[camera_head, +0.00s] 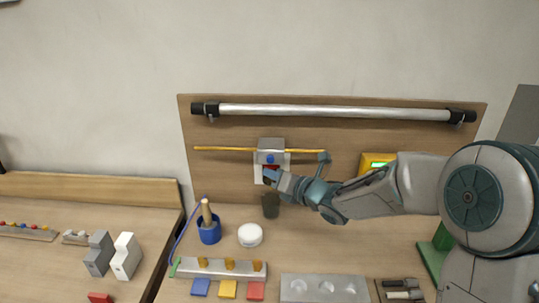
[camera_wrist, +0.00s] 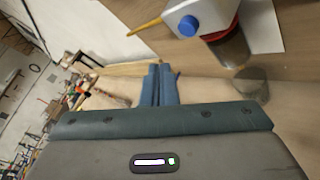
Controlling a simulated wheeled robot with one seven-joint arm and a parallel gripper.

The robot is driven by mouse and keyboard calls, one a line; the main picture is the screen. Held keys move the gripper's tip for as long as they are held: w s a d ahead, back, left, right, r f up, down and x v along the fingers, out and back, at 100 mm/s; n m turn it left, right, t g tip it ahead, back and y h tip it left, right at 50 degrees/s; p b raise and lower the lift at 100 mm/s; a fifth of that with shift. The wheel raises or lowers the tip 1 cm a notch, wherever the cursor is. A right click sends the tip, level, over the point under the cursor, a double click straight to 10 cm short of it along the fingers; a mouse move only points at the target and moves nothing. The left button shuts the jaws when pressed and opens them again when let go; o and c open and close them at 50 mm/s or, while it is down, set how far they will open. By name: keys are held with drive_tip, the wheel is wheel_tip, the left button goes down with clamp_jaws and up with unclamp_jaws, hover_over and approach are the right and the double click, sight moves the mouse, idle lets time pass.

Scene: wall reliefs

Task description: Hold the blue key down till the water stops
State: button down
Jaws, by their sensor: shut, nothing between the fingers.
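The dispenser (camera_head: 271,146) is a grey-white box on the wooden back panel, with a red part below. Its round blue key (camera_head: 270,158) faces out and also shows in the wrist view (camera_wrist: 188,26). My gripper (camera_head: 268,177) is in front of the dispenser's lower part, just below the key in the head view. In the wrist view its two fingers (camera_wrist: 163,70) are shut together and empty, apart from the key. A dark see-through cup (camera_head: 271,207) stands below the dispenser; I cannot tell its water level or whether water runs.
A yellow rod (camera_head: 225,149) runs behind the dispenser, and a metal bar (camera_head: 335,112) crosses above. A blue pot (camera_head: 209,232), a white round tub (camera_head: 250,235) and a grey tray (camera_head: 325,288) stand on the bench. A yellow box (camera_head: 372,163) is right, partly behind my arm.

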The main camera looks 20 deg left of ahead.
sight(270, 159)
drive_tip(key=shift+w+a+b, duration=0.2)
drive_tip(key=shift+w, duration=0.6)
drive_tip(key=shift+w+a+b, duration=0.2)
drive_tip(key=shift+w, duration=0.6)
drive_tip(key=shift+w+f, duration=0.1)
drive_tip(key=shift+w, duration=0.05)
idle(0.7)
drive_tip(key=shift+w+a+b, duration=0.1)
drive_tip(key=shift+w+b, duration=0.2)
drive_tip(key=shift+b, duration=0.15)
drive_tip(key=shift+w, duration=0.4)
idle(2.3)
drive_tip(key=shift+s+b, duration=0.1)
drive_tip(key=shift+b, duration=0.25)
idle(0.7)
drive_tip(key=shift+s+b, duration=0.7)
drive_tip(key=shift+b, duration=0.05)
drive_tip(key=shift+s, duration=0.1)
